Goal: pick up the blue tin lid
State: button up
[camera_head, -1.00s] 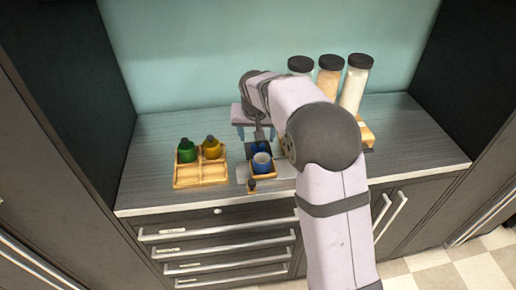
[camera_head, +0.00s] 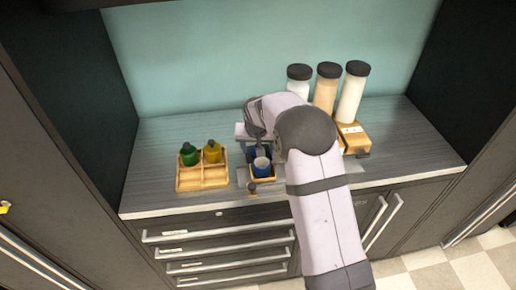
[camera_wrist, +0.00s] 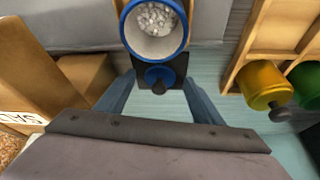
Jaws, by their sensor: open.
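The blue tin lid (camera_wrist: 162,68) is a blue disc with a dark knob in the wrist view. It sits on a dark base, right beside the open blue tin (camera_wrist: 155,22), which holds white granules. My gripper (camera_wrist: 158,80) is open, with one finger on each side of the lid and its knob. I cannot tell whether the fingers touch it. In the head view the tin (camera_head: 262,165) stands in a small wooden holder at the middle of the counter. My gripper is just behind it there, and the lid is mostly hidden by my arm.
Tall jars with dark lids (camera_head: 352,95) stand at the back right by a wooden block (camera_head: 352,137). The far left counter is clear.

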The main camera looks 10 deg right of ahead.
jog(key=c, duration=1.1)
